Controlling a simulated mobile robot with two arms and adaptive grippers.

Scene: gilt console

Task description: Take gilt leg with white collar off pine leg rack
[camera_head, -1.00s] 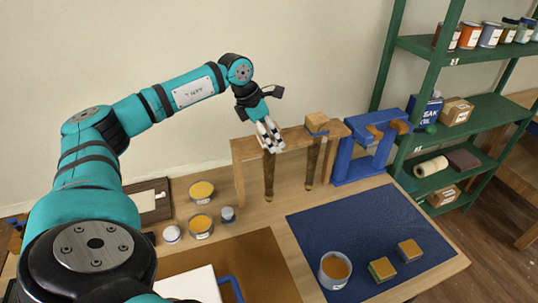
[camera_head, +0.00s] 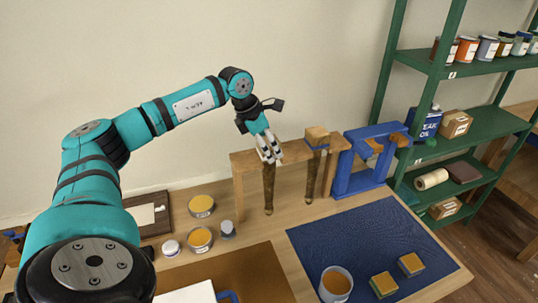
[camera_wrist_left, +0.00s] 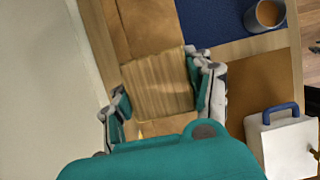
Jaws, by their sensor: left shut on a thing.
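The pine leg rack (camera_head: 238,188) stands at the back of the workbench, with two dark gilt legs hanging from its top bar. My left gripper (camera_head: 269,150) is at the left leg (camera_head: 269,188), shut on its square wooden top block (camera_wrist_left: 160,85), which lies between both fingers in the left wrist view. The fingers hide this leg's collar in the head view. The leg hangs upright in the rack. The right leg (camera_head: 312,176) has its pale block (camera_head: 317,134) above the bar, with a bluish band under it. My right gripper is not in view.
A blue stand (camera_head: 360,180) is close right of the rack. A blue mat (camera_head: 370,240) holds an orange-filled cup (camera_head: 335,284) and two blocks. Several tins, including a yellow one (camera_head: 199,238), sit left. A green shelf (camera_head: 470,130) rises at right.

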